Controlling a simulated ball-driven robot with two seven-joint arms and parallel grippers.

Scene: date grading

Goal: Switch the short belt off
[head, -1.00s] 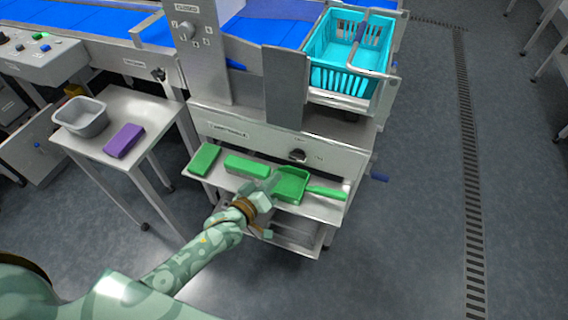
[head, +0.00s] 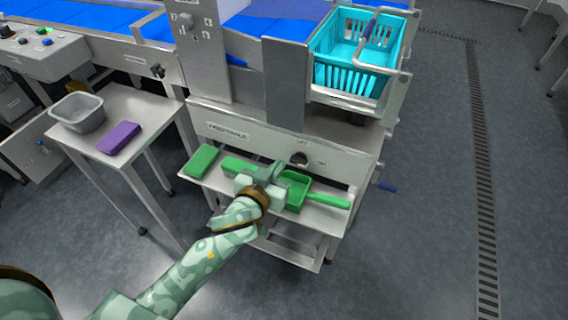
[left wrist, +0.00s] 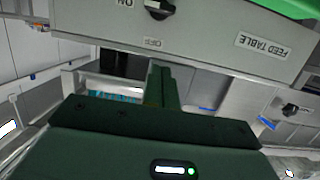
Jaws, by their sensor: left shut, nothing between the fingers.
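A dark rotary knob (head: 298,158) sits on the grey front panel (head: 345,166) labelled FEED TABLE, with OFF above it and ON to its right. The knob also shows in the left wrist view (left wrist: 159,9), upside down, at the top edge; its exact setting is hard to tell. My left gripper (head: 277,167) is shut and empty, just below and left of the knob and apart from it. In the left wrist view its closed fingers (left wrist: 160,84) point toward the panel. My right gripper is not in view.
Below the panel, a shelf holds green blocks (head: 202,161) and a green dustpan (head: 296,188), close under my left gripper. A turquoise basket (head: 350,70) stands above.

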